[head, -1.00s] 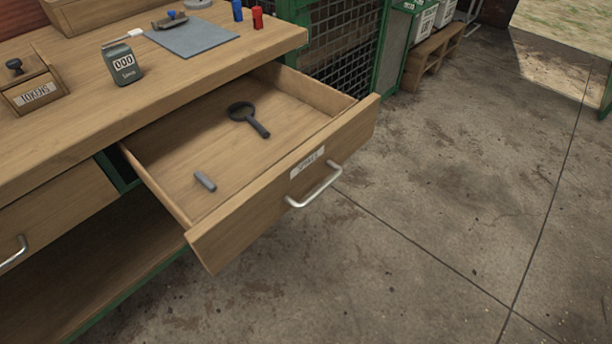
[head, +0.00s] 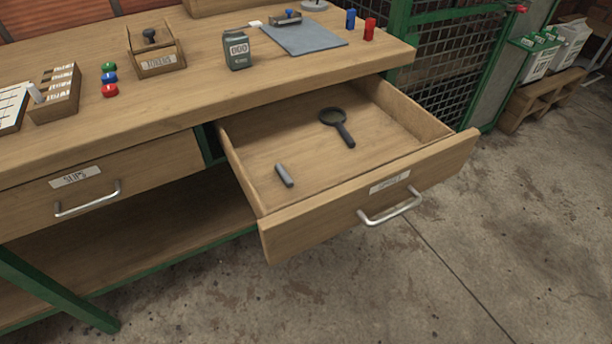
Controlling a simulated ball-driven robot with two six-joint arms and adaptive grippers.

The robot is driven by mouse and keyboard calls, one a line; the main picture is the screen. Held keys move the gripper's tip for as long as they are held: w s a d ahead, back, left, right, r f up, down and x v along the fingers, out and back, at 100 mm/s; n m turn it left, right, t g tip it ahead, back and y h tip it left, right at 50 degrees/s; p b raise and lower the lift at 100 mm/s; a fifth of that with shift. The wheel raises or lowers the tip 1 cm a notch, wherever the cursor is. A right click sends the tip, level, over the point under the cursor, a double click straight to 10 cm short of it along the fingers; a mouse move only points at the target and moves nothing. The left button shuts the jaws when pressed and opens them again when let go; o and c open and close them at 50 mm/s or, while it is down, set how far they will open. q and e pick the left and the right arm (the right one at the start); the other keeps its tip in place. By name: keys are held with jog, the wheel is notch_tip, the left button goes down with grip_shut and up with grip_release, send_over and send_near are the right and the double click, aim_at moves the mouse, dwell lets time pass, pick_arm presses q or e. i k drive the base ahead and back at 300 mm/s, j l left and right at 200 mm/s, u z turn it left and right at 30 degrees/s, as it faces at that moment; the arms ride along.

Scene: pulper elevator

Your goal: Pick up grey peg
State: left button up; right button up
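The grey peg (head: 284,175) is a short grey cylinder. It lies on the floor of the open drawer (head: 262,158), towards the drawer's left front part. A dark magnifying glass (head: 338,126) lies behind and to the right of the peg, apart from it. Neither of my grippers shows in the head view.
The drawer front with its metal handle (head: 391,207) juts out from the wooden bench (head: 190,100). The bench top holds a counter box (head: 237,50), a tokens box (head: 155,55), a grey mat (head: 303,38) and coloured pieces. Concrete floor (head: 400,290) in front is clear.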

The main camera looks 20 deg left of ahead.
aim_at(286, 177)
jog(key=k+j+u, duration=0.25)
jog(key=j, duration=0.3)
jog(key=j+u, duration=0.25)
jog(key=j, duration=0.25)
jog(key=k+j+u, duration=0.25)
jog(key=j, duration=0.35)
jog(key=i, duration=0.1)
